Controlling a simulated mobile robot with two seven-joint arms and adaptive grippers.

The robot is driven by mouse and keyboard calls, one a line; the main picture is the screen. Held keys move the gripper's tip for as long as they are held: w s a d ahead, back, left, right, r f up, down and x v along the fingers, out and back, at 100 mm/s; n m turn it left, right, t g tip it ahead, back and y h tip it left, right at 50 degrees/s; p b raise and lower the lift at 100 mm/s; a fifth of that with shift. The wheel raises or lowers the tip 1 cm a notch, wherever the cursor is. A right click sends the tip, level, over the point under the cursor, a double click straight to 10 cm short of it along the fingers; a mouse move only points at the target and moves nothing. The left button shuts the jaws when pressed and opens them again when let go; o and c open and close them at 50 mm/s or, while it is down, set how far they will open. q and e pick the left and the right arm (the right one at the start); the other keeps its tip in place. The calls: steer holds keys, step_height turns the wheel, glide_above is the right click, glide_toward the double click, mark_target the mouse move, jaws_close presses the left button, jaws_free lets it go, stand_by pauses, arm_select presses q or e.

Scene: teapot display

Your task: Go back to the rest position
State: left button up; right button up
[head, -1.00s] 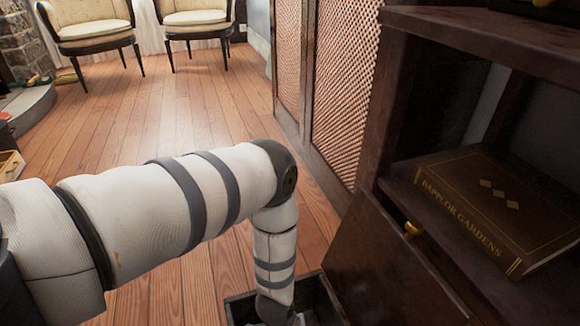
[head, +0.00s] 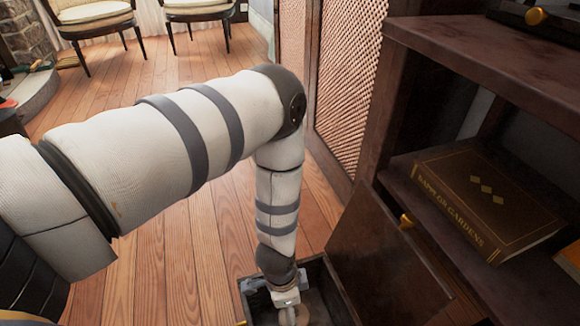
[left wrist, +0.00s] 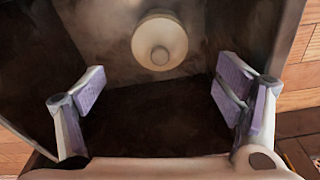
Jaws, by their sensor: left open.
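My left arm reaches in from the left in the head view and bends down at the elbow. My left gripper (head: 287,309) hangs over an open dark box or drawer (head: 243,296) at the bottom edge, its fingertips cut off or hard to see. In the left wrist view the left gripper (left wrist: 158,92) is open, its purple-padded fingers wide apart with nothing between them. A cream round object with a knob (left wrist: 160,42), perhaps a lid, lies in the box beyond the fingers, apart from them. My right gripper is not in view.
A dark wooden cabinet (head: 490,45) stands on the right, with a brown book (head: 485,205) on its shelf. An open door or panel (head: 385,265) with a brass knob stands close right of my forearm. Two chairs (head: 98,22) stand far back; the wooden floor between is clear.

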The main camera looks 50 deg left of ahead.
arm_select(q)
steer(key=shift+r, duration=0.3)
